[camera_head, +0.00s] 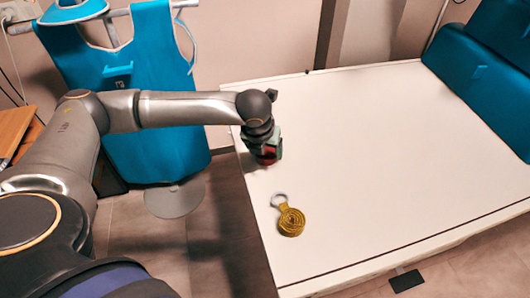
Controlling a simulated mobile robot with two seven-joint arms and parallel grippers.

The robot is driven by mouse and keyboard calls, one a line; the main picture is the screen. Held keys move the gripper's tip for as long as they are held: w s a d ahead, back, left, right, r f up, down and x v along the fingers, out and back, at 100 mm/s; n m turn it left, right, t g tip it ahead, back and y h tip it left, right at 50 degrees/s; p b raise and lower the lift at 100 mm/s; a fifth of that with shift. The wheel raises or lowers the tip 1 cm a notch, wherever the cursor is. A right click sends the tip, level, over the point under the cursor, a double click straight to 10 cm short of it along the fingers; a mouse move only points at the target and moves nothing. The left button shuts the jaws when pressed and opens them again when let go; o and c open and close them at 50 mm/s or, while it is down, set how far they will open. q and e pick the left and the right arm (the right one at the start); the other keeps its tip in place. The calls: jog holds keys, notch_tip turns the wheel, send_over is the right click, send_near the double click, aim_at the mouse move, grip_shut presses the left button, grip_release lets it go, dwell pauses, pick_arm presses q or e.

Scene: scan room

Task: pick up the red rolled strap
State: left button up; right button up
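A white table (390,160) fills the middle and right of the head view. My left gripper (267,159) points down over the table's left edge area. A small red patch (266,159), which looks like the red rolled strap, shows at the fingers. The gripper and wrist hide most of it. I cannot tell whether the fingers are closed on it or only around it, nor whether it touches the table. My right gripper is not in view.
A yellow rolled strap (291,220) with a metal ring lies on the table nearer to me. A blue apron (145,90) hangs on a stand at the left. Blue padded seating (485,80) stands at the back right. Most of the tabletop is clear.

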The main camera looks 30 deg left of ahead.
pick_arm(q)
jog(key=c, duration=1)
jog(key=shift+r, duration=0.6)
jog(key=s+d+r+b, duration=0.2)
jog(key=s+d+r, duration=0.5)
jog(key=d+r, duration=0.4)
jog(key=shift+s+d+r, duration=0.3)
jog(key=shift+d+r, duration=0.1)
jog(key=shift+r, duration=0.05)
